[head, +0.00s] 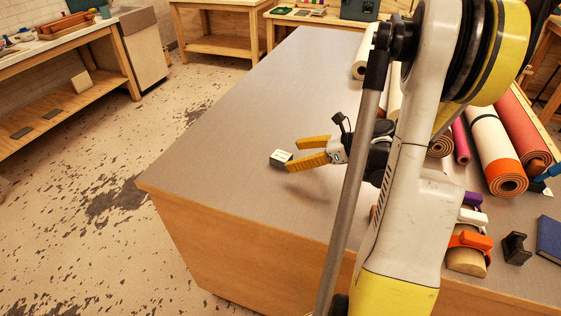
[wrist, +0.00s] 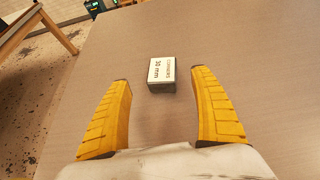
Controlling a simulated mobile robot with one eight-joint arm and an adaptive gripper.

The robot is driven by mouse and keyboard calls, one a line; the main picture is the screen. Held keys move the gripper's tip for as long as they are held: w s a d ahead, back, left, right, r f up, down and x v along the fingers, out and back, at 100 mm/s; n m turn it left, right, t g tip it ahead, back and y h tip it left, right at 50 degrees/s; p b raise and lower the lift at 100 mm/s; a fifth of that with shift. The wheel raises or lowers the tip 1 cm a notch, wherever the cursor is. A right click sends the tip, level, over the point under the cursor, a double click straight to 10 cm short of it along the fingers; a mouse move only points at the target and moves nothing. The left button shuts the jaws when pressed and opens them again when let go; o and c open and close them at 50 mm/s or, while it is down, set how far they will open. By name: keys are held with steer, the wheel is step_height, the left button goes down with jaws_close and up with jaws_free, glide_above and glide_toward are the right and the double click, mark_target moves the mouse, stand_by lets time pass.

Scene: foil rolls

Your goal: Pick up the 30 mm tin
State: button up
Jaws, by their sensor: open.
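The 30 mm tin (wrist: 162,73) is a small box with a white label reading "30 mm" and a dark grey side. It lies on the grey tabletop (wrist: 235,45). In the head view the tin (head: 280,158) sits just beyond my fingertips. My gripper (head: 303,153) has yellow ribbed fingers and is open and empty. In the wrist view my gripper (wrist: 159,75) has one finger on each side, and the tin sits between and slightly ahead of the tips, touching neither.
Rolls lie on the right of the table, among them a white and orange roll (head: 494,150) and a red roll (head: 523,130). An orange tape dispenser (head: 470,241), a black holder (head: 515,248) and a blue book (head: 549,238) are near the front right. The tabletop around the tin is clear.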

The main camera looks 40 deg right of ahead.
mark_target(283, 156)
steer(key=b+x, duration=0.2)
steer(key=x, duration=0.3)
steer(key=shift+w, duration=0.35)
steer(key=shift+c, duration=0.2)
steer(key=shift+r, duration=0.1)
steer(key=c, duration=1.4)
